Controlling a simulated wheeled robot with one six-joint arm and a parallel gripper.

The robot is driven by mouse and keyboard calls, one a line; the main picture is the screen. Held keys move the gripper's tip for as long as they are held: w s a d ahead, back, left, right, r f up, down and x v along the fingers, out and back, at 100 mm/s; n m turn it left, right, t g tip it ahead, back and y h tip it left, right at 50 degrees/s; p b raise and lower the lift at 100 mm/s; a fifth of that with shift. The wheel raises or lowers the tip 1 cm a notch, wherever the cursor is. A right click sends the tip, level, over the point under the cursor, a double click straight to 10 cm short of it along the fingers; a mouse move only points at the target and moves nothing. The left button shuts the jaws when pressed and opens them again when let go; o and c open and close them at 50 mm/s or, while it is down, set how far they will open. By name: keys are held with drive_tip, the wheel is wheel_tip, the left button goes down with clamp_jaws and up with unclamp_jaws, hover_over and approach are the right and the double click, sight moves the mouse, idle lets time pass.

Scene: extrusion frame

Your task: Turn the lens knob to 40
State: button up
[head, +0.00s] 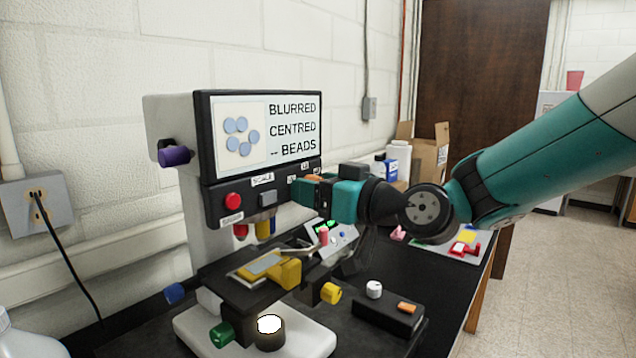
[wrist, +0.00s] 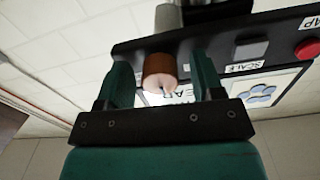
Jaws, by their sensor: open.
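A copper-brown knob (wrist: 160,72) with a pale end face and a short dark mark sits on the black front panel of a microscope (head: 225,200). It looks like the lens knob, but its label and scale numbers are not readable. My gripper (wrist: 161,75) is open, with one teal finger on each side of the knob; whether they touch it I cannot tell. In the head view my gripper (head: 308,188) is at the right end of the panel and hides most of that area. The screen (head: 290,128) reads "BLURRED CENTRED -- BEADS" beside several blue discs.
The panel has a red button (head: 232,200) and a grey button (head: 267,198). Below are a stage with a yellow holder (head: 287,272), a yellow knob (head: 330,293), a green knob (head: 222,334) and a lit lamp (head: 269,324). A black box (head: 388,316) stands at the right.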

drive_tip(key=c, duration=0.9)
drive_tip(key=shift+m, duration=0.3)
drive_tip(key=shift+m+b, duration=0.45)
drive_tip(key=shift+m, duration=0.55)
drive_tip(key=m, duration=0.3)
drive_tip(key=shift+m, duration=0.3)
drive_tip(key=m, duration=0.5)
drive_tip(key=shift+s+m, duration=0.1)
drive_tip(key=shift+m, duration=0.2)
